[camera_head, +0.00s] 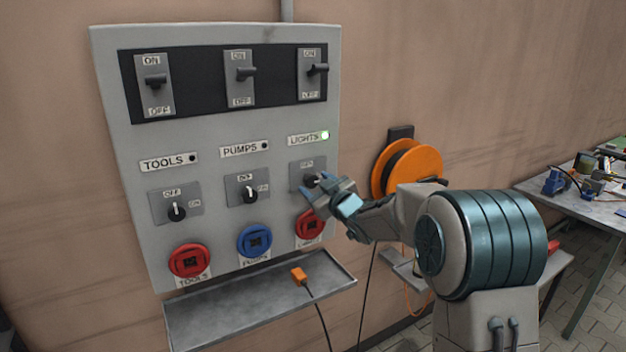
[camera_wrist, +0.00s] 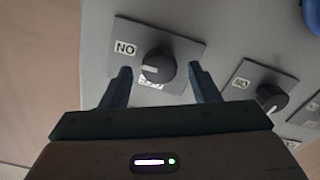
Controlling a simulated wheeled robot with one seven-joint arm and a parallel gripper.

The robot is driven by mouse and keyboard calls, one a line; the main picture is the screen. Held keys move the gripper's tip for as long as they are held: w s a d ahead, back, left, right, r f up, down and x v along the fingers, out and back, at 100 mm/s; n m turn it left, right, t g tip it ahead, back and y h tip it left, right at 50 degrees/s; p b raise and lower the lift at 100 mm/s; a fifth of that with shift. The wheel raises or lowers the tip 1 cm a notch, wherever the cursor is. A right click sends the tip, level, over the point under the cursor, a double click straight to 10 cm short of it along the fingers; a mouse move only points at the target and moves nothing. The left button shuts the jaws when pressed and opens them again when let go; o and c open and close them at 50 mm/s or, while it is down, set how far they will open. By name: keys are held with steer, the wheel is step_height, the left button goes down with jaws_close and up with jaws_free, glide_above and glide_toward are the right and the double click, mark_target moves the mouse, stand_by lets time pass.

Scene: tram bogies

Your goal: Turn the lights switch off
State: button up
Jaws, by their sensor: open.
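The lights switch is a black rotary knob (camera_head: 312,180) on a grey plate in the right column of the panel, under the LIGHTS label (camera_head: 303,139). A green lamp (camera_head: 325,135) beside that label is lit. In the wrist view, which is upside down, the knob (camera_wrist: 158,66) shows its white mark turned towards the ON label (camera_wrist: 125,48). The OFF label is partly hidden below the knob. My gripper (camera_head: 317,190) is in front of the knob. Its open fingers (camera_wrist: 160,88) stand on either side of the knob, with gaps visible; contact cannot be told.
The PUMPS knob (camera_head: 249,195) and TOOLS knob (camera_head: 177,211) are to the left. Three lever switches line a black strip (camera_head: 195,82) above. Sockets and a metal shelf (camera_head: 220,317) with an orange plug (camera_head: 299,277) lie below. An orange cable reel (camera_head: 413,165) hangs right.

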steer(key=shift+x, duration=0.85)
steer(key=c, duration=1)
steer(key=shift+o, duration=0.2)
